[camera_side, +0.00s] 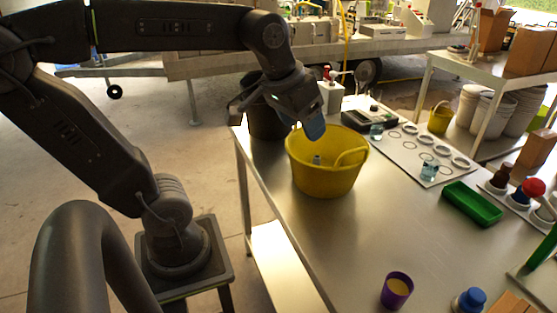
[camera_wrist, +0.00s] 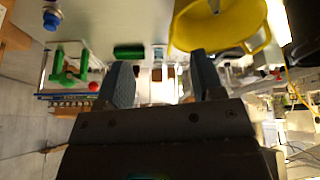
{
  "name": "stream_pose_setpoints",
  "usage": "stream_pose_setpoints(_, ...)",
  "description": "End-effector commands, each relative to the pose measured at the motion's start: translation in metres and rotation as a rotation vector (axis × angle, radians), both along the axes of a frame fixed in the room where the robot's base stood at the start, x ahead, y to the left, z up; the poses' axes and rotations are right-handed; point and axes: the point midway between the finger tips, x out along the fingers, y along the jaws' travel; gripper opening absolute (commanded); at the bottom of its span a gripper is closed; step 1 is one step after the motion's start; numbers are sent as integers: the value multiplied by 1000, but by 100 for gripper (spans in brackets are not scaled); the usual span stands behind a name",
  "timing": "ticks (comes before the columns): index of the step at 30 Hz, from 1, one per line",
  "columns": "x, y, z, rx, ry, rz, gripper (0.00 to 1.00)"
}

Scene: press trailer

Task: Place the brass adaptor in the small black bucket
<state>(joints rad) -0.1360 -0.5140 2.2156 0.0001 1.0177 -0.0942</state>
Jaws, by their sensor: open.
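My gripper (camera_side: 312,128) is tilted down above the back rim of the yellow bucket (camera_side: 318,183). In the wrist view its two blue-grey fingers stand wide apart, with nothing between them (camera_wrist: 163,82). A black bucket (camera_side: 266,126) stands at the table's far left corner, partly hidden behind my gripper. A dark edge at the top right of the wrist view (camera_wrist: 305,22) looks like the same bucket. A small greyish piece (camera_side: 317,160) shows inside the yellow bucket; I cannot tell whether it is the brass adaptor. No clearly brass part shows elsewhere.
A white board with rings (camera_side: 410,150), a small glass jar (camera_side: 429,171) and a green tray (camera_side: 470,204) lie right of the yellow bucket. A purple cup (camera_side: 397,290) and a blue-capped item (camera_side: 469,300) stand at the front. The middle of the metal table (camera_side: 345,235) is clear.

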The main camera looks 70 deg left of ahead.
Motion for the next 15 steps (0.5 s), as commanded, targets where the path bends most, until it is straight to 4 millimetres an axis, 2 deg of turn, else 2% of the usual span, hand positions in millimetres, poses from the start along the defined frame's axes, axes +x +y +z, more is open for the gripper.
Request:
stream_pose_setpoints(1,-19,-13,-12,12,-21,-65,61)
stream_pose_setpoints(3,-36,-24,-26,27,-41,-131,61)
stream_pose_setpoints(6,-52,-32,-41,40,-60,-193,61)
stream_pose_setpoints(10,-59,-36,-49,47,-69,-225,61)
stream_pose_setpoints(15,-60,-36,-50,48,-68,-224,61)
